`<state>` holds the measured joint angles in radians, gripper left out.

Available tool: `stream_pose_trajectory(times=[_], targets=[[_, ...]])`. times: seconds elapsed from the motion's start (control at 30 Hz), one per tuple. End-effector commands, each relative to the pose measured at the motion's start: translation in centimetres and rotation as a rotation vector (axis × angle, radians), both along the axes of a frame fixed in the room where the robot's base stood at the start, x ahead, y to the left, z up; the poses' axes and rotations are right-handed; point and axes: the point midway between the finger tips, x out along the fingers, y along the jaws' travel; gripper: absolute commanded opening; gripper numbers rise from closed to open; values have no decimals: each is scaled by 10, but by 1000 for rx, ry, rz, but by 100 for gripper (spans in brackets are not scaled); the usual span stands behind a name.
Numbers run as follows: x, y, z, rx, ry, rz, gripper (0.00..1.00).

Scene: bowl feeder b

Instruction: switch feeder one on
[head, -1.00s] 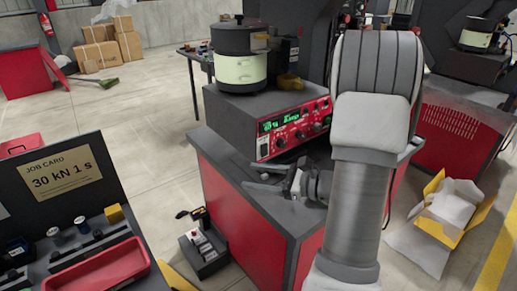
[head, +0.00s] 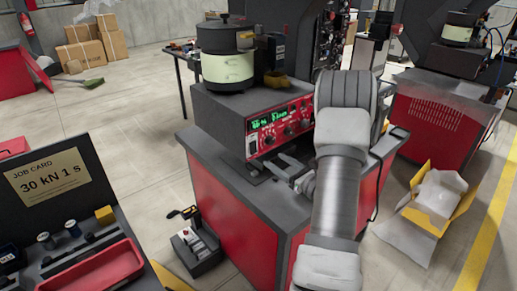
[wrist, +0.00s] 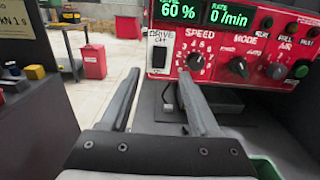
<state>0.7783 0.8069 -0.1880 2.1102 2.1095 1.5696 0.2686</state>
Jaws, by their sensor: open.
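The feeder (head: 228,68), a dark-lidded pale green bowl, stands on a dark box with a red control panel (head: 280,128). In the wrist view, the panel (wrist: 235,45) has lit green displays reading 60 % and 0 /min. A label reading DRIVE OFF (wrist: 160,38) sits at its left, with a black rocker switch (wrist: 160,57) beneath. The speed knob (wrist: 196,61) and mode knob (wrist: 238,67) are to the right. My gripper (wrist: 160,74) is open and empty, its fingers pointing at the panel's lower left. In the head view, my gripper (head: 280,170) is below the panel, partly hidden by my arm.
A dark-topped red cabinet (head: 235,205) carries the feeder. A black box with switches (head: 197,250) stands on the floor beside it. A job card stand (head: 45,178) and red tray (head: 95,275) are at the left. An open yellow carton (head: 430,210) lies at the right.

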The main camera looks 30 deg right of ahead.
Motion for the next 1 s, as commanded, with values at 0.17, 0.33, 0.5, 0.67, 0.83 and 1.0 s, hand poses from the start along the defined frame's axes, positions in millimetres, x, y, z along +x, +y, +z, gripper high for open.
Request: stream_pose_trajectory(times=[0.17, 0.33, 0.5, 0.67, 0.83, 1.0], targets=[[40, 7, 1, -1, -1, 5, 62], [70, 11, 0, 0, 0, 3, 62], [88, 13, 0, 0, 1, 2, 62], [94, 14, 0, 1, 1, 0, 62], [94, 14, 0, 1, 1, 0, 62], [93, 13, 0, 0, 1, 0, 41]])
